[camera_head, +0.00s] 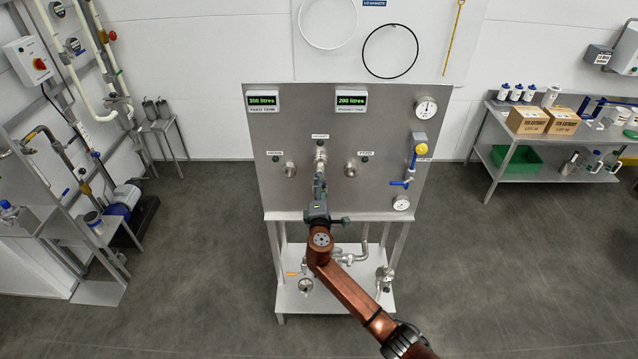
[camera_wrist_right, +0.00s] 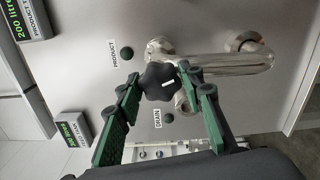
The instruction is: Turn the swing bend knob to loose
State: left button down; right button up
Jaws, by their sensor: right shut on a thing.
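The swing bend knob (camera_wrist_right: 158,82) is a black lobed knob with a white mark. It sits in front of the shiny steel bend pipe (camera_wrist_right: 222,65) on the panel. My right gripper (camera_wrist_right: 162,86) has its green-padded fingers shut on the knob, one on each side. In the head view my right gripper (camera_head: 320,190) reaches the middle of the panel, below the centre port (camera_head: 320,153), and hides the knob. My left gripper is not in view.
The steel panel (camera_head: 390,140) carries two litre displays, side ports (camera_head: 289,169) (camera_head: 351,170), dials and a blue-handled valve (camera_head: 405,183). Below is a stand shelf with pipes (camera_head: 345,258). A side table with boxes (camera_head: 527,119) is at right. The grey floor around is clear.

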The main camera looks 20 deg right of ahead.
jog(key=n+p, duration=0.3)
jog(key=n, duration=0.3)
jog(key=shift+r, duration=0.1)
jog(key=shift+n+p, duration=0.9)
jog(key=shift+n, duration=0.7)
jog(key=shift+f, duration=0.2)
jog(key=o, duration=1.2)
jog(key=shift+c, duration=0.2)
jog(key=v, duration=1.2)
